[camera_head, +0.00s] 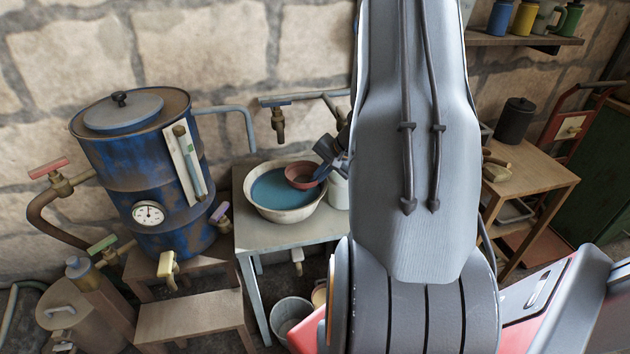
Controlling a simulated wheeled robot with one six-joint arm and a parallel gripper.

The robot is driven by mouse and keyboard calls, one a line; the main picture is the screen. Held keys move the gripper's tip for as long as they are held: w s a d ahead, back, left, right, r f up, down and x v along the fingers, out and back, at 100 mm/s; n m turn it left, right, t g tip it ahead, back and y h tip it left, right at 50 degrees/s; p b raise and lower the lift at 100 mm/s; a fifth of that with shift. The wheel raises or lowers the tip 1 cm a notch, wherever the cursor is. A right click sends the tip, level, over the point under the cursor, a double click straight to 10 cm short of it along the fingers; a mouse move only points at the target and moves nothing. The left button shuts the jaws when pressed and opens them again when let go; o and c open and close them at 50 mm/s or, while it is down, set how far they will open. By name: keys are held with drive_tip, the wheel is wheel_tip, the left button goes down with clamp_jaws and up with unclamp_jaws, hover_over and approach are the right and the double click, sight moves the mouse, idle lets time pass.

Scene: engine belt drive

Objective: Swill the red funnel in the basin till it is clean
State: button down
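The basin (257,209) is a round cream bowl of blue water, standing on a small grey table under a wall tap. The red funnel (298,184) is at the right side of the basin, with its wide mouth facing up and its lower part at the water. My gripper (321,173) reaches in from the right with its dark fingers at the funnel's right rim. It appears shut on that rim, though the fingertips are small and partly hidden. My arm covers the view just right of the basin. Whether the funnel is dirty is too small to tell.
A white container (338,192) stands close to the basin's right. The tap (279,124) hangs above the basin's back. A blue drum (150,180) with valves stands at left. A metal bucket (290,312) is below the table (300,234). A wooden table (530,172) stands at right.

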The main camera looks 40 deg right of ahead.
drive_tip(key=shift+s+a+b, duration=0.6)
drive_tip(key=shift+a+b, duration=0.25)
drive_tip(key=shift+b, duration=0.15)
drive_tip(key=shift+s+a+b, duration=0.6)
drive_tip(key=shift+a+b, duration=0.25)
drive_tip(key=shift+b, duration=0.1)
drive_tip(key=shift+w+d+p, duration=0.25)
drive_tip(key=shift+w+d, duration=0.4)
drive_tip(key=shift+d, duration=0.25)
drive_tip(key=shift+w+d+p, duration=0.25)
drive_tip(key=shift+w+d, duration=0.4)
drive_tip(key=shift+d, duration=0.25)
drive_tip(key=shift+s+a+b, duration=0.65)
drive_tip(key=shift+a+b, duration=0.2)
drive_tip(key=shift+a, duration=0.05)
drive_tip(key=shift+s+a+b, duration=0.6)
drive_tip(key=shift+a+b, duration=0.25)
drive_tip(key=shift+a, duration=0.05)
drive_tip(key=shift+w+d+p, duration=0.2)
drive_tip(key=shift+w+d, duration=0.45)
drive_tip(key=shift+d, duration=0.25)
drive_tip(key=shift+w+d+p, duration=0.2)
drive_tip(key=shift+w+d, duration=0.45)
drive_tip(key=shift+d, duration=0.25)
drive_tip(key=shift+s+a, duration=0.1)
drive_tip(key=shift+a, duration=0.05)
